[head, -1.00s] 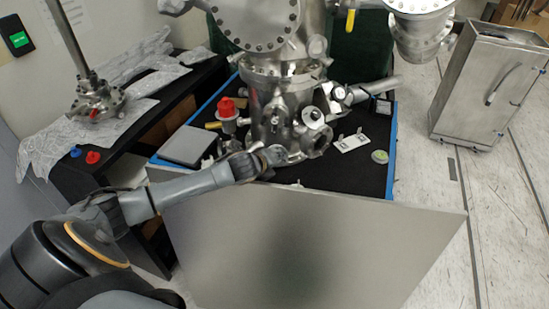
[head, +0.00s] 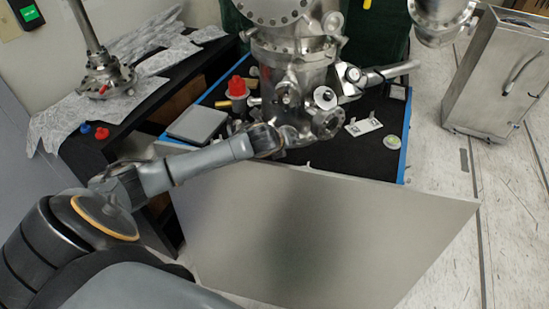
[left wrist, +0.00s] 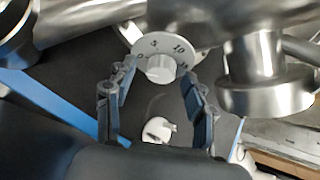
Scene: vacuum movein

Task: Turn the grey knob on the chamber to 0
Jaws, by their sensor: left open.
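The grey knob (left wrist: 161,67) sticks out from a pale round dial (left wrist: 165,45) on the metal chamber (head: 290,75). The dial shows 0 at left, then 5 and 10, with another mark at right. I cannot tell which mark the knob points to. In the left wrist view my left gripper (left wrist: 158,72) is open, its dark fingers on either side of the knob's lower end, with gaps visible. Whether they touch it is unclear. In the head view the dial (head: 325,96) shows on the chamber's front, right of my left wrist; the fingers are hard to make out there. My right gripper is out of view.
A large grey panel (head: 320,230) stands in front of the dark, blue-edged table (head: 348,155). A red-capped fitting (head: 237,88) and grey box (head: 197,124) sit left of the chamber. Metal flanges (head: 328,124) stick out close to the dial. A white plate (head: 363,127) lies at right.

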